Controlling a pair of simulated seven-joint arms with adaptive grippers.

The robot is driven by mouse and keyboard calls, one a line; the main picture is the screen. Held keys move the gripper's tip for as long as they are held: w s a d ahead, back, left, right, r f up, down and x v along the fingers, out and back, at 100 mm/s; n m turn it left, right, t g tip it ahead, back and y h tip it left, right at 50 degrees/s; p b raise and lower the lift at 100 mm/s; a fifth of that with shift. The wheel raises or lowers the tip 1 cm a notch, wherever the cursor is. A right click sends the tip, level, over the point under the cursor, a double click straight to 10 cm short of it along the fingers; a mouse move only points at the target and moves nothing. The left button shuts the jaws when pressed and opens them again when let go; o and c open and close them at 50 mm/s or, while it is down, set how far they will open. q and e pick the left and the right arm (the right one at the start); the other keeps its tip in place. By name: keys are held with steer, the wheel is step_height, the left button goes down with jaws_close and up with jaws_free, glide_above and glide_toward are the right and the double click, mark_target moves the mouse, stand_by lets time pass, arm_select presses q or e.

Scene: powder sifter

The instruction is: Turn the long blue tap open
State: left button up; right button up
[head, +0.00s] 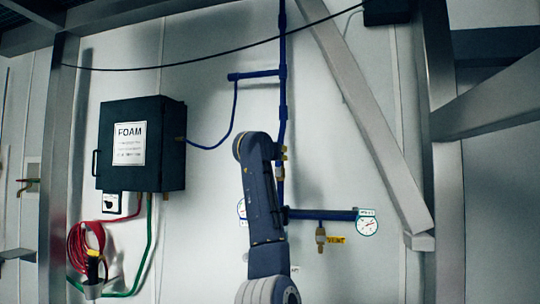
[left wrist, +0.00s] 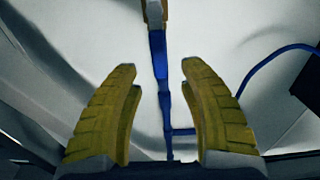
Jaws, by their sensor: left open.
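A blue vertical pipe (head: 283,95) runs down the wall. A brass-coloured fitting (head: 284,153) sits on it just right of my arm. In the left wrist view, a long blue piece (left wrist: 159,58) runs down from a pale, brass-edged fitting (left wrist: 155,12). I cannot tell tap lever from pipe there. My left gripper (left wrist: 159,66) is open, with one yellow finger on each side of this blue line and visible gaps to both. My left arm hides the gripper and part of the pipe in the head view. My right gripper is not in view.
A dark FOAM box (head: 142,146) hangs at left, joined to the pipe by a thin blue hose (head: 233,112). A lower blue branch (head: 325,214) carries a gauge (head: 367,223) and small brass tap (head: 320,238). A diagonal metal beam (head: 372,120) stands right of the pipe.

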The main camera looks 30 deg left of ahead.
arm_select(q)
steer(key=shift+v, duration=2.85)
